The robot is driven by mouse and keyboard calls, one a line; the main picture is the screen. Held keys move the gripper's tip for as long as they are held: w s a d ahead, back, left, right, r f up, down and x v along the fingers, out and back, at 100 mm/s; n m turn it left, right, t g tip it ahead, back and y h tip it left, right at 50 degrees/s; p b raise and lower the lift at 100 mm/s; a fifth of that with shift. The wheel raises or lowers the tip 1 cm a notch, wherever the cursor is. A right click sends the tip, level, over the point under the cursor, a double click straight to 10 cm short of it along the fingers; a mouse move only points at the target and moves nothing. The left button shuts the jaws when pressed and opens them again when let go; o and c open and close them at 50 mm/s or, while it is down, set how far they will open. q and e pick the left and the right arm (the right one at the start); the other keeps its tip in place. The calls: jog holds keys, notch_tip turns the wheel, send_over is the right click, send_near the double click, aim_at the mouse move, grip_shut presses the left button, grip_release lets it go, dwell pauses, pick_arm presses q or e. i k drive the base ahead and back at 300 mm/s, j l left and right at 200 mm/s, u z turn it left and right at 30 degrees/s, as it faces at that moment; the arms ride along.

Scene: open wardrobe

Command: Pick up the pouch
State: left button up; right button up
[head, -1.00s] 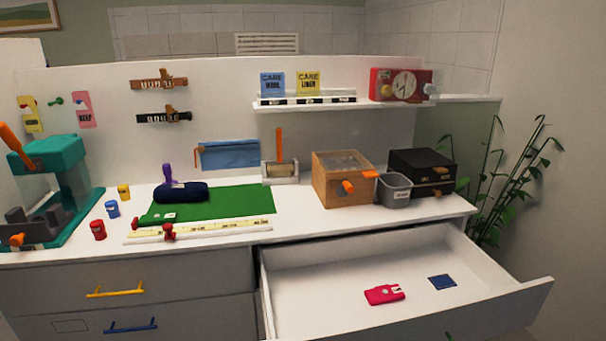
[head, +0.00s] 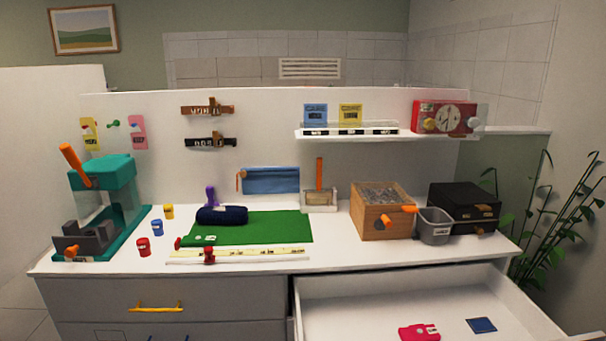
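A red flat item with a white part (head: 419,332) lies in the open drawer, partly cut off by the picture's bottom edge. Neither of my grippers shows in the head view.
A dark blue roll (head: 222,215) lies on the mat, with a measuring strip in front. A teal press (head: 105,175) stands left. A wooden box (head: 383,212), grey bin (head: 434,227) and black box (head: 464,208) stand right. The drawer (head: 350,298) juts out below.

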aim_at(196, 240)
jog(key=z, duration=1.25)
jog(key=u, duration=1.9)
jog(key=i+j+z, duration=0.15)
jog(key=i+j, duration=0.2)
jog(key=i, duration=0.1)
